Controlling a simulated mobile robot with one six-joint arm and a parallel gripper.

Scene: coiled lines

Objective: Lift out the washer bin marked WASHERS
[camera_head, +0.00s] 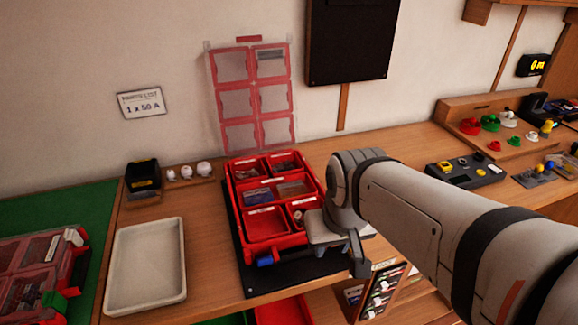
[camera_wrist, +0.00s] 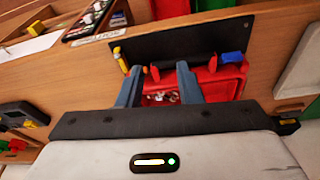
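A red case (camera_head: 233,208) holds several small red bins with white labels. The labels are too small to read, so I cannot tell which one says WASHERS. My gripper (camera_head: 345,250) is over the case's front right corner, and its body hides part of that corner. In the wrist view, my gripper (camera_wrist: 160,67) has its two blue-grey fingers spread apart. Red plastic with small silvery pieces (camera_wrist: 165,98) shows between them. The fingers appear empty; whether they touch a bin wall is unclear. A front left bin (camera_head: 265,222) looks empty.
The case stands on a black mat (camera_head: 290,278). A white tray (camera_head: 148,265) lies to its left, and a clear lid with red frames (camera_head: 236,103) stands upright behind. A black device (camera_head: 142,177) and white knobs (camera_head: 187,172) are back left.

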